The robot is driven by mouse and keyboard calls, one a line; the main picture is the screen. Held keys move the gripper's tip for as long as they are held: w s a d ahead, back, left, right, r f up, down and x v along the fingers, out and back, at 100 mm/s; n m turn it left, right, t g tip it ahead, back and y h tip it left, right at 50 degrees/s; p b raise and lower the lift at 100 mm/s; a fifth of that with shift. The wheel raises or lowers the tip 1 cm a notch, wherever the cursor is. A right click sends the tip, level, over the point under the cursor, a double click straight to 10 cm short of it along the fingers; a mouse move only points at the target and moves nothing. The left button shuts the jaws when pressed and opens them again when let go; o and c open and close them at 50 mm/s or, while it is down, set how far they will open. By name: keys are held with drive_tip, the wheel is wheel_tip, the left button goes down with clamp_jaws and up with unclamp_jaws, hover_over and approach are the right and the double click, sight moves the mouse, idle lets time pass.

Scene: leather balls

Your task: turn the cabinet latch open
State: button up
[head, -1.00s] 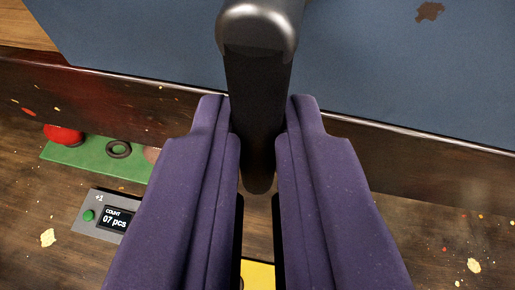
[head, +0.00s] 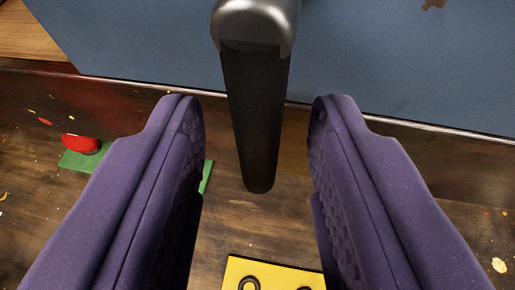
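The cabinet latch (head: 256,110) is a black handle with a rounded, shiny metal-like top, in the upper middle of the head view. Its long grip points down the picture, towards me. It stands out over the edge of the blue panel (head: 150,45). My gripper (head: 258,112) has two purple padded fingers, spread wide, one on each side of the latch. There is a clear gap between the latch and each finger. The inner pads show a bumpy texture.
A dark wooden edge (head: 110,100) runs below the blue panel. Lower down are a red ball (head: 80,144) on a green mat (head: 75,162) at left and a yellow plate (head: 240,268) with dark rings at the bottom. Paint flecks dot the brown wooden surface.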

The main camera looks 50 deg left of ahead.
drive_tip(key=b+v, duration=0.1)
drive_tip(key=v, duration=0.6)
drive_tip(key=shift+s+d+r, duration=0.2)
drive_tip(key=shift+s+d, duration=0.05)
